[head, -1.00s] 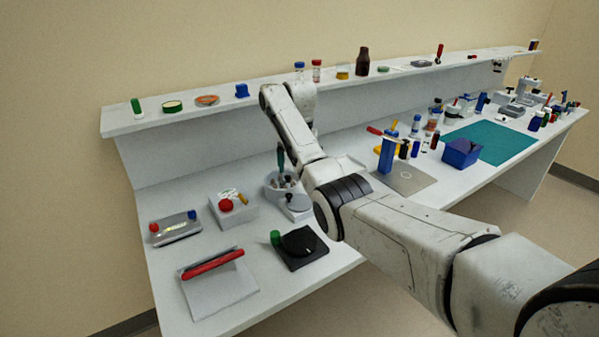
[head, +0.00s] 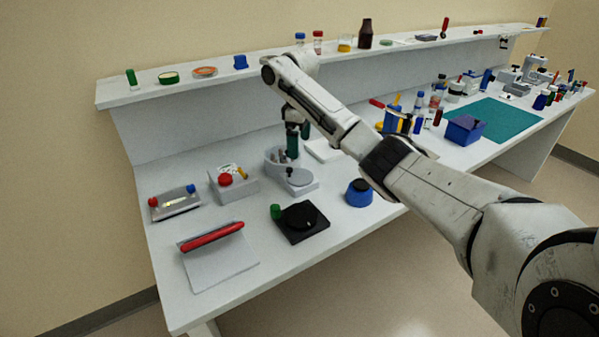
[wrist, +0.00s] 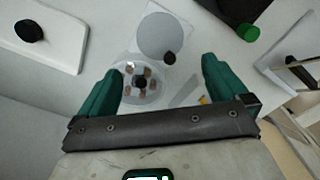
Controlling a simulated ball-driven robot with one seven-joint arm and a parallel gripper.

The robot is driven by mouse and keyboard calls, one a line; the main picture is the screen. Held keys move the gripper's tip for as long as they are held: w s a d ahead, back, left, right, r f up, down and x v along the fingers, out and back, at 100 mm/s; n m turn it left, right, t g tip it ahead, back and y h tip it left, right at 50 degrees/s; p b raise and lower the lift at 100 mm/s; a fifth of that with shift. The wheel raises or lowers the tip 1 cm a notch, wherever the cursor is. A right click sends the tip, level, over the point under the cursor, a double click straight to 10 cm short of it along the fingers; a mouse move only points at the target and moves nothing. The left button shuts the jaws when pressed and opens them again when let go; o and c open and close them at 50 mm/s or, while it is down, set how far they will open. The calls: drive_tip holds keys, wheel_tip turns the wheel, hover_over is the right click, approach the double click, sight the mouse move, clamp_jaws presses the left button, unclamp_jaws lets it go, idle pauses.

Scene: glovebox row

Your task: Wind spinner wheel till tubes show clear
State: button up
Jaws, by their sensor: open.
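The spinner is a grey unit in the middle of the bench, with a round bowl (head: 272,162) and a flat round lid part (head: 299,177) beside it. In the wrist view, the bowl holds a wheel (wrist: 141,81) with a dark hub and several small brownish tubes around it. The lid disc (wrist: 163,36) stands above it, with a black knob (wrist: 170,58) at its edge. I cannot tell whether the tubes' contents are clear. My gripper (head: 292,143) points down above the back of the bowl.
A black plate with a turntable (head: 300,220) and green knob (head: 275,211) lies in front. A blue round pot (head: 358,192) stands right of the spinner. A grey box with a red button (head: 225,179) stands left. A shelf (head: 130,97) runs behind.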

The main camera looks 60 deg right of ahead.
sight(299, 176)
wheel_tip(299, 176, down, 11)
drive_tip(key=shift+r+p, duration=0.1)
drive_tip(key=shift+p, duration=0.2)
drive_tip(key=shift+c, duration=0.5)
drive_tip(key=c, duration=0.6)
